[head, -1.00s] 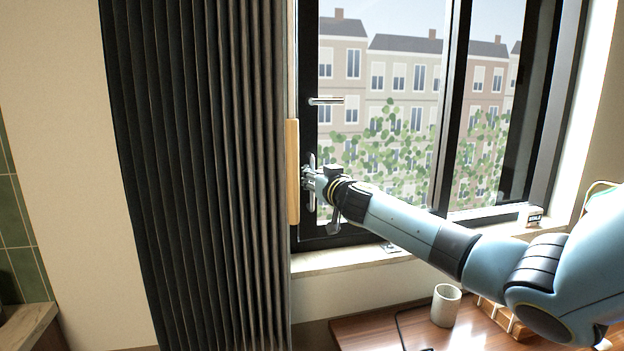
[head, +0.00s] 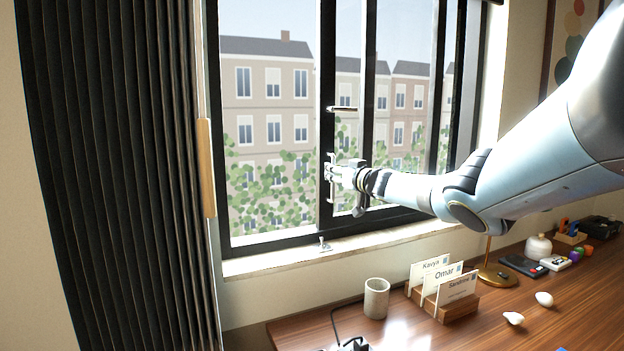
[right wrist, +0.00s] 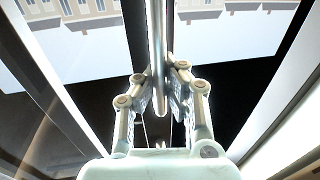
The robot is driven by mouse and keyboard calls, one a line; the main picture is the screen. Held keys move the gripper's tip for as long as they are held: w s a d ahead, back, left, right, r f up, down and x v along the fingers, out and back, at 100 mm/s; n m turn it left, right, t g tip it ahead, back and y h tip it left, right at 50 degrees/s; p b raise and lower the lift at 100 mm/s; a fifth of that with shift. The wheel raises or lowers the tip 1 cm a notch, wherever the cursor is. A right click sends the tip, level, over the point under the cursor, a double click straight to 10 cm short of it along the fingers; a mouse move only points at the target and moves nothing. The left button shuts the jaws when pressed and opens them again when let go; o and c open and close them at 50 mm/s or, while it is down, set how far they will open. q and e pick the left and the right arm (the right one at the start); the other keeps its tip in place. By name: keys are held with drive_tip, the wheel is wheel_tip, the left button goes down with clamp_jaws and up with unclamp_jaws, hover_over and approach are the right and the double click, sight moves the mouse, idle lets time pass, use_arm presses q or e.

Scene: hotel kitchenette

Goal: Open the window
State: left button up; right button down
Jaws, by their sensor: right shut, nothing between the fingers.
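The window's sliding sash has its dark left stile (head: 327,60) well away from the left side of the dark window frame (head: 212,120). A wide gap lies between them, with the brick houses seen through it. A silver lever (head: 342,108) sticks out from the stile. My right gripper (head: 328,174) is at the stile below this lever, its fingers shut and partly hidden by its own body. In the right wrist view, a metal bar (right wrist: 157,55) runs down to the fingers (right wrist: 165,100); I cannot tell whether they touch it. My left gripper is not in view.
A dark pleated curtain (head: 110,180) with a wooden pull bar (head: 206,168) hangs at the left. Below the sill (head: 270,262), the desk (head: 400,335) holds a cup (head: 376,298), a name-card rack (head: 455,308), a lamp base (head: 497,276) and small items.

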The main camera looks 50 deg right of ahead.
drive_tip(key=shift+s+d+f, duration=0.3)
drive_tip(key=shift+s+d, duration=0.15)
drive_tip(key=shift+d, duration=0.2)
drive_tip(key=c, duration=1.6)
unclamp_jaws()
drive_tip(key=shift+s+r, duration=0.15)
drive_tip(key=shift+s, duration=0.15)
drive_tip(key=shift+o, duration=1.2)
drive_tip(key=shift+r, duration=0.1)
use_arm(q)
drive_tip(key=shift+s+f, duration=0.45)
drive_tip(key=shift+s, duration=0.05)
use_arm(e)
drive_tip(key=shift+w, duration=0.15)
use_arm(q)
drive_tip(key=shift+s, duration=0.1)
use_arm(e)
approach(330, 136)
drive_tip(key=x, duration=0.6)
drive_tip(key=shift+r, duration=0.1)
